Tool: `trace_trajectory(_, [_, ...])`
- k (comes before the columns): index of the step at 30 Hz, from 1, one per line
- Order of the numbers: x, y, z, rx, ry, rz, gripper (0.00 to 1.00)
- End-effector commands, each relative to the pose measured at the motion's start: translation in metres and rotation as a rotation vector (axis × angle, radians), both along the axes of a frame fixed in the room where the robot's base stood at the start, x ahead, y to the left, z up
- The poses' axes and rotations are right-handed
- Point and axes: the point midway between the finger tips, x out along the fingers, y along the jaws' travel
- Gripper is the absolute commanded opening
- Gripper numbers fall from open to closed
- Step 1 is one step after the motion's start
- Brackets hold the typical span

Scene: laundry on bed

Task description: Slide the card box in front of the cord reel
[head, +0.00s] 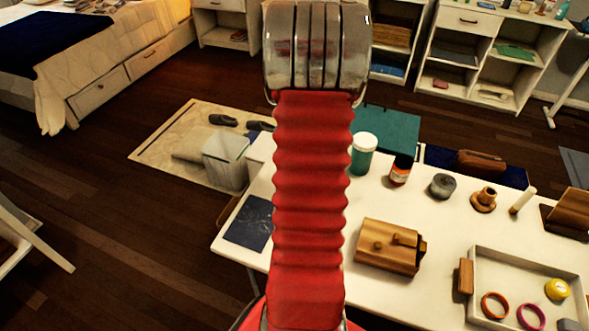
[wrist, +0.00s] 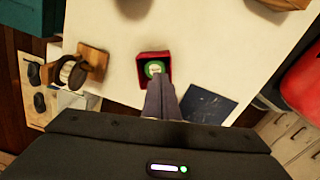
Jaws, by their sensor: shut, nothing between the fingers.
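A small red box with a round green and white patch (wrist: 154,66), which I take as the card box, lies on the white table (wrist: 195,40) in the wrist view. My gripper (wrist: 158,80) is shut and empty. Its fingertips are at the near side of the red box; I cannot tell whether they touch it. My arm hides both in the head view, along with my fingertips.
A dark blue flat square (head: 250,222) lies at the table's left; it shows right of my fingers in the wrist view (wrist: 207,105).

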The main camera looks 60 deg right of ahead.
Motion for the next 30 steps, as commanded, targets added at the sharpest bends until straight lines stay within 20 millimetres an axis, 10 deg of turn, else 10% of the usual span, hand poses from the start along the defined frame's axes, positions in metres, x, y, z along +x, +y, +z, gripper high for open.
trace_trajectory(30, [0.017,0.008,-0.101,0.0,0.0,0.003,0.0])
